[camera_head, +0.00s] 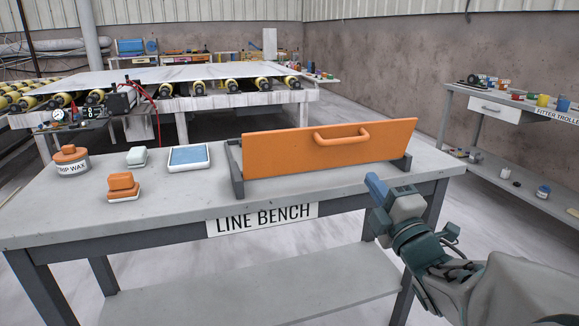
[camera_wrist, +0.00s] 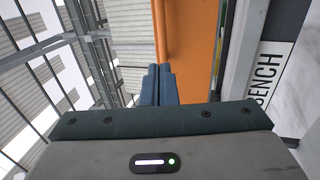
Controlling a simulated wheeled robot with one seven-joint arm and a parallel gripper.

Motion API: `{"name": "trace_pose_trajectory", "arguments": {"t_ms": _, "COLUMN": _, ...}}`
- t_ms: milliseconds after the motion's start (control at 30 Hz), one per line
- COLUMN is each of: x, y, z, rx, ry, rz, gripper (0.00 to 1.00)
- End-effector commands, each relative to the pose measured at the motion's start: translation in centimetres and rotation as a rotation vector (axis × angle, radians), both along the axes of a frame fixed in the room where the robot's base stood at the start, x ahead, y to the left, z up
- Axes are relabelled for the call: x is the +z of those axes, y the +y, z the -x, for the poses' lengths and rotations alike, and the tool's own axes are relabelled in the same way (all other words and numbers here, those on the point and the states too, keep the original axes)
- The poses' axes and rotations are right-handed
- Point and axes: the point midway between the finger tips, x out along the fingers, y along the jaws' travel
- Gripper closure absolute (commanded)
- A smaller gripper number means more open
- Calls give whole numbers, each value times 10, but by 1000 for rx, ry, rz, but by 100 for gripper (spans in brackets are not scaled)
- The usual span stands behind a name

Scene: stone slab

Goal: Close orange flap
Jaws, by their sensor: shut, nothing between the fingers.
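My gripper (camera_head: 374,186) is just in front of the bench's front edge, below and right of the handle, and looks apart from the flap. In the wrist view the blue fingers (camera_wrist: 158,84) are together and empty, with the orange flap (camera_wrist: 194,45) beyond them.
A fitter trolley (camera_head: 490,106) stands at right. The bench front is clear.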

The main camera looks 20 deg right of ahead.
Motion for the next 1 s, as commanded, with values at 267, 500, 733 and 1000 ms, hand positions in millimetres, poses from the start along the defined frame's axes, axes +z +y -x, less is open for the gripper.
{"name": "trace_pose_trajectory", "arguments": {"t_ms": 267, "x": 11, "y": 1, "z": -32, "rx": 2, "ry": 3, "rz": -2, "gripper": 100}}
{"name": "trace_pose_trajectory", "arguments": {"t_ms": 500, "x": 24, "y": 2, "z": -82, "rx": 1, "ry": 2, "rz": -2, "gripper": 100}}
{"name": "trace_pose_trajectory", "arguments": {"t_ms": 733, "x": 33, "y": 3, "z": -116, "rx": -1, "ry": 2, "rz": -2, "gripper": 100}}
{"name": "trace_pose_trajectory", "arguments": {"t_ms": 1000, "x": 36, "y": 3, "z": -128, "rx": -2, "ry": 2, "rz": -3, "gripper": 100}}
